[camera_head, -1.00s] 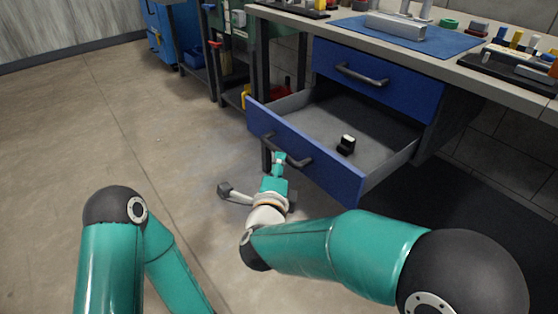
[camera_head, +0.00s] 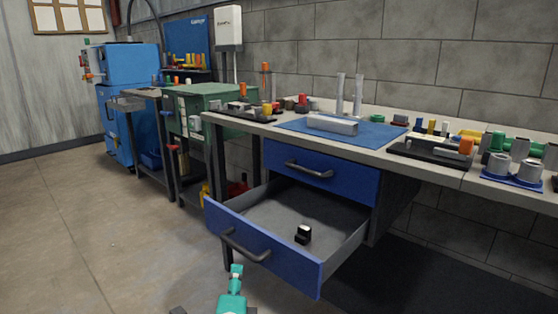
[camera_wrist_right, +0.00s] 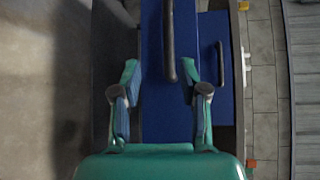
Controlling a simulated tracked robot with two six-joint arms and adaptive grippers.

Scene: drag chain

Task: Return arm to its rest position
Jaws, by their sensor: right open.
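My right gripper (camera_head: 236,270) shows at the bottom of the head view, just below the open lower drawer's front. In the right wrist view its two fingers (camera_wrist_right: 159,75) are spread with nothing held. The blue lower drawer (camera_head: 288,262) stands open with a dark bar handle (camera_head: 243,248). In the right wrist view that handle (camera_wrist_right: 169,45) shows ahead, partly between the fingers; in the head view the gripper appears apart from it. Most of my right arm is below the head view's edge. My left gripper is out of view.
A small black and white object (camera_head: 303,235) lies in the drawer. The upper blue drawer (camera_head: 335,177) is shut. The workbench (camera_head: 470,178) above holds a blue mat (camera_head: 372,137) and several parts. A green cart (camera_head: 210,100) stands left of it. Floor (camera_head: 100,235) at left is clear.

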